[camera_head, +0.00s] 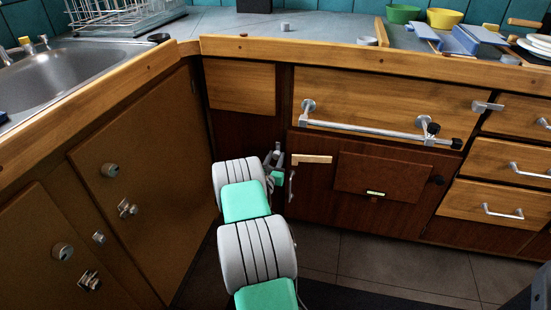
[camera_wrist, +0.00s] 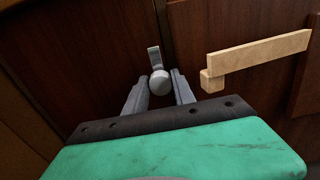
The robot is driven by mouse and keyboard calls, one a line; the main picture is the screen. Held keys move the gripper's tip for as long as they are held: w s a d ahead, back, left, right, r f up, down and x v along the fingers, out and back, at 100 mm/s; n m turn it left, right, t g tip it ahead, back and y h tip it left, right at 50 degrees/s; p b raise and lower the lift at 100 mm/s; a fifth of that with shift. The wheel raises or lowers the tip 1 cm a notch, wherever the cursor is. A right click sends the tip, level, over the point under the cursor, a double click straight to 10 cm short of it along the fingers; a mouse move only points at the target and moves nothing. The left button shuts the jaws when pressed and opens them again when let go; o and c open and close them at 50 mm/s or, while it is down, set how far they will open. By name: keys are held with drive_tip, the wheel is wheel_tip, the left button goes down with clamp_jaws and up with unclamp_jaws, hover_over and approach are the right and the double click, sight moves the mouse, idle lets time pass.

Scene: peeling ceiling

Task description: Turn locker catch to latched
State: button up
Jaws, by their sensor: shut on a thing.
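A small grey catch with a rounded knob and a short flat tab (camera_wrist: 154,58) sits on the dark brown wood front in the wrist view. Its tab points up, with a slight lean. My gripper (camera_wrist: 160,80) has one grey finger on each side of the round knob and is shut on it. In the head view my gripper (camera_head: 273,161) is at the dark cabinet front below the counter, left of a pale wooden bar. The catch is small there and partly hidden by my fingers.
The pale wooden bar (camera_wrist: 258,52) with a block at its left end lies right of the catch. A long metal rail (camera_head: 370,131) runs across the drawer above. A brown panel (camera_head: 385,177) is farther right. Cabinet doors (camera_head: 140,185) stand close on the left.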

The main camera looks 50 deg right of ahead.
clamp_jaws()
drive_tip(key=shift+m, duration=0.3)
drive_tip(key=m+b, duration=0.1)
drive_tip(key=m, duration=0.2)
drive_tip(key=shift+f, duration=0.1)
drive_tip(key=m+b, duration=0.1)
drive_tip(key=m, duration=0.4)
drive_tip(key=shift+s, duration=0.1)
drive_tip(key=m+b, duration=0.2)
drive_tip(key=m, duration=0.2)
drive_tip(key=shift+f+m, duration=0.15)
drive_tip(key=shift+m, duration=0.15)
drive_tip(key=m+b, duration=0.2)
drive_tip(key=m, duration=0.2)
drive_tip(key=shift+m, duration=0.3)
drive_tip(key=o, duration=0.8)
unclamp_jaws()
